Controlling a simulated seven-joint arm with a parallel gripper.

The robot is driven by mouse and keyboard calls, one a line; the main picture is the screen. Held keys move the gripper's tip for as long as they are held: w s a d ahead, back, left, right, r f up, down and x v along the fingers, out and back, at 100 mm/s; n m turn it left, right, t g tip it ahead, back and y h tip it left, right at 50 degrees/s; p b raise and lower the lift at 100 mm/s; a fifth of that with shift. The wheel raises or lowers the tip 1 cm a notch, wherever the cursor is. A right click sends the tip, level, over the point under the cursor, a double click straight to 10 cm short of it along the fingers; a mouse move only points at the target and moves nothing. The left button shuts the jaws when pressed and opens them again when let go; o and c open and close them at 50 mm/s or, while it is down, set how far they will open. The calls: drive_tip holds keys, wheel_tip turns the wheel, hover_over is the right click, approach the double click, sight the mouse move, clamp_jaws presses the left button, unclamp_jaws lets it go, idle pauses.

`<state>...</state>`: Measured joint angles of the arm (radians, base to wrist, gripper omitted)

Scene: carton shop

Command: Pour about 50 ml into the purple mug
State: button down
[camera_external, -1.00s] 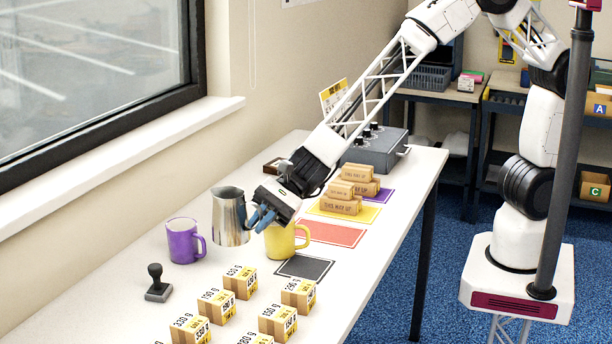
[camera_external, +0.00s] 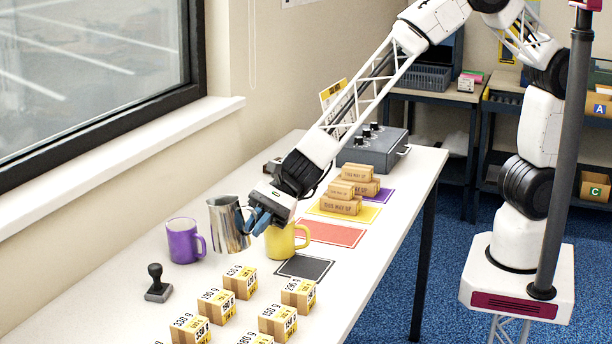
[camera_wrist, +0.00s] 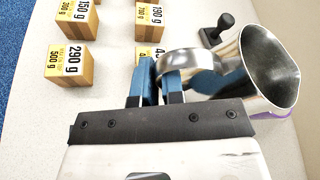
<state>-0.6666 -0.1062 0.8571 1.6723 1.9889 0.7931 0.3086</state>
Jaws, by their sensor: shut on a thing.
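My gripper (camera_external: 261,218) is shut on the handle of a steel pitcher (camera_external: 229,224). In the wrist view the blue fingers (camera_wrist: 158,82) grip the pitcher's handle, and the open mouth of the pitcher (camera_wrist: 270,68) faces the camera. The pitcher is held above the table, tilted slightly towards the purple mug (camera_external: 182,243), which stands upright just to its left. The mug's handle faces right. In the wrist view only a thin purple edge shows behind the pitcher. The contents of pitcher and mug cannot be made out.
A yellow mug (camera_external: 281,242) stands close under my gripper. A black stamp (camera_external: 157,284) is left of several small weight-labelled cartons (camera_external: 241,282). Coloured mats, including a red one (camera_external: 333,233), and stacked cartons lie further back, before a grey box with knobs (camera_external: 374,152).

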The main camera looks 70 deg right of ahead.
sight(236, 206)
drive_tip(key=shift+w+m+g, duration=0.5)
drive_tip(key=shift+w+m, duration=0.2)
drive_tip(key=shift+w, duration=0.05)
drive_tip(key=shift+w+r, duration=0.2)
drive_tip(key=w+r+m+g, duration=0.1)
drive_tip(key=w+r+m, duration=0.1)
drive_tip(key=w+r, duration=0.1)
drive_tip(key=shift+d+m, duration=0.15)
drive_tip(key=shift+m, duration=0.15)
drive_tip(key=shift+w+r+m+g, duration=0.5)
drive_tip(key=shift+r+m+g, duration=0.15)
drive_tip(key=shift+r, duration=0.25)
drive_tip(key=shift+w+r+m+g+y, duration=0.3)
drive_tip(key=shift+w+m+g, duration=0.3)
drive_tip(key=shift+m, duration=0.25)
drive_tip(key=shift+w+r+m+g+y, duration=0.2)
drive_tip(key=shift+w+r+m+g, duration=0.15)
drive_tip(key=shift+w+m, duration=0.4)
drive_tip(key=shift+d+r, duration=0.1)
drive_tip(key=shift+w+r+m+g+y, duration=0.15)
drive_tip(key=shift+w+r+m, duration=0.2)
drive_tip(key=shift+w, duration=0.25)
drive_tip(key=shift+w+r+m+g+y, duration=0.2)
drive_tip(key=shift+w+m, duration=0.2)
drive_tip(key=shift+w, duration=0.2)
drive_tip(key=shift+w+r, duration=0.1)
drive_tip(key=shift+w, duration=0.2)
